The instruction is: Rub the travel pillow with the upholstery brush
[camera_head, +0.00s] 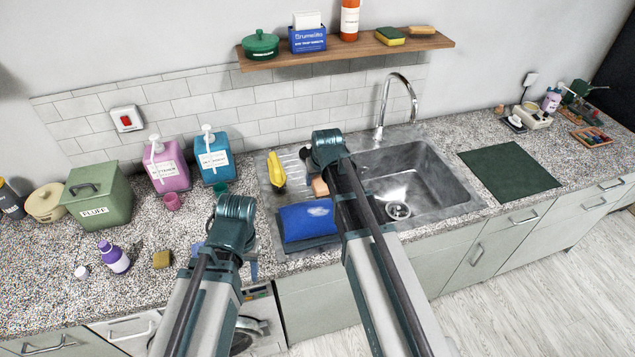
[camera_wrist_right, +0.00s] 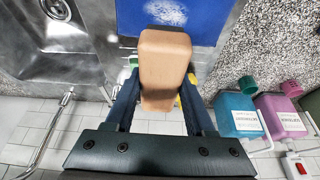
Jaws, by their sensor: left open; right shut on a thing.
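The upholstery brush (camera_head: 320,187) shows as a tan wooden block at the pillow's upper right edge. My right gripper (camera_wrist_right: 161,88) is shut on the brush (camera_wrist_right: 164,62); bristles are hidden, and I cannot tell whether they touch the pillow. My left gripper (camera_head: 226,260) is open over the counter left of the pillow, mostly hidden by its own wrist.
The sink (camera_head: 408,185) and faucet (camera_head: 393,105) are right of the pillow. A shelf (camera_head: 345,48) hangs above.

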